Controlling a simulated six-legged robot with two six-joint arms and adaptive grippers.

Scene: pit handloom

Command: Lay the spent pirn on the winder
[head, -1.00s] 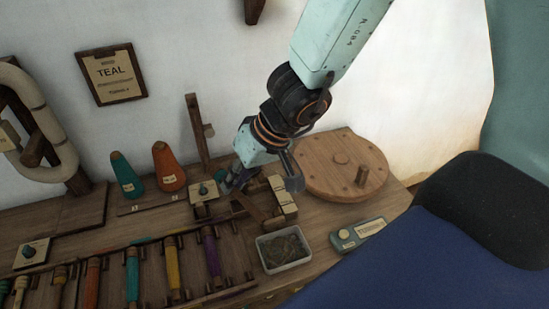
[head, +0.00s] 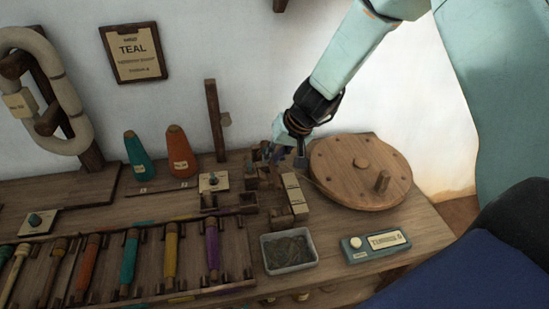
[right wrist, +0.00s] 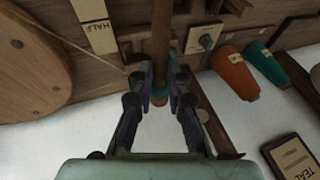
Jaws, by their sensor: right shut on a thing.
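My right gripper (head: 268,156) is over the winder's cradle end, between the upright post and the big wheel. In the right wrist view its fingers (right wrist: 160,88) are shut on the spent pirn (right wrist: 160,35), a bare brown wooden stick with a little teal at the gripped end. In the head view the gripper mostly hides the pirn. The winder has a round wooden wheel (head: 335,172) with a knob and small brown brackets beside a pale block (head: 292,187). I cannot tell whether the pirn touches the brackets. My left gripper is not in view.
A grey tray of dark scraps (head: 265,252) and a teal labelled box (head: 388,240) stand in front. A rack of coloured pirns (head: 212,245) lies left. Teal (head: 137,155) and orange (head: 181,152) cones stand behind, near the upright post (head: 214,115).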

